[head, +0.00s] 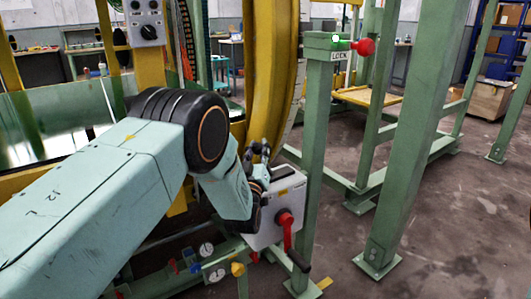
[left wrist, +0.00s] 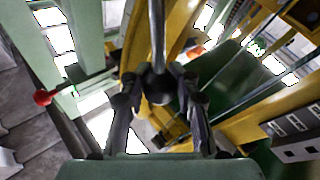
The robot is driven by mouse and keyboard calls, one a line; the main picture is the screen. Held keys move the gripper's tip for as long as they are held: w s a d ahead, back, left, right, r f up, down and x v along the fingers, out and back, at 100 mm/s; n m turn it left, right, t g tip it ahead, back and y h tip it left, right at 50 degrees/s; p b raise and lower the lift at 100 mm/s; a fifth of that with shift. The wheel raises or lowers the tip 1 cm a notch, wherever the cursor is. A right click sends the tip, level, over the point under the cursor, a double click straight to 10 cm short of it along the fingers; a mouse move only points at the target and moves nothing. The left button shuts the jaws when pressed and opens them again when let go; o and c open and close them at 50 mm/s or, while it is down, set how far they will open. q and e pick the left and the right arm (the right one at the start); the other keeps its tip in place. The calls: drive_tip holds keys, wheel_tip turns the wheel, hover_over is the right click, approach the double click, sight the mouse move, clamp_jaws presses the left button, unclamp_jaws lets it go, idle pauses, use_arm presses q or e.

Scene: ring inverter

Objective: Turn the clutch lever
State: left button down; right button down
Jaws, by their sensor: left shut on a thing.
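The clutch lever (left wrist: 157,35) shows in the left wrist view as a slim metal rod with a dark round knob at its end. My left gripper (left wrist: 157,84) has its two dark fingers on either side of that knob and is shut on it. In the head view my left gripper (head: 259,151) is above and behind a grey control box, in front of the yellow ring frame. The lever cannot be made out there, hidden by the gripper and wrist. My right gripper is in neither view.
A green post with a red knob (head: 363,46) and a LOCK label stands to the right.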

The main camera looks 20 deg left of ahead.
use_arm(q)
drive_tip(key=shift+s+a+f+n, duration=0.1)
drive_tip(key=shift+s+f+n, duration=0.2)
drive_tip(key=shift+f+n, duration=0.1)
drive_tip(key=c, duration=1.3)
unclamp_jaws()
drive_tip(key=shift+s, duration=0.1)
drive_tip(key=o, duration=0.3)
drive_tip(key=shift+r, duration=0.15)
drive_tip(key=v, duration=1.2)
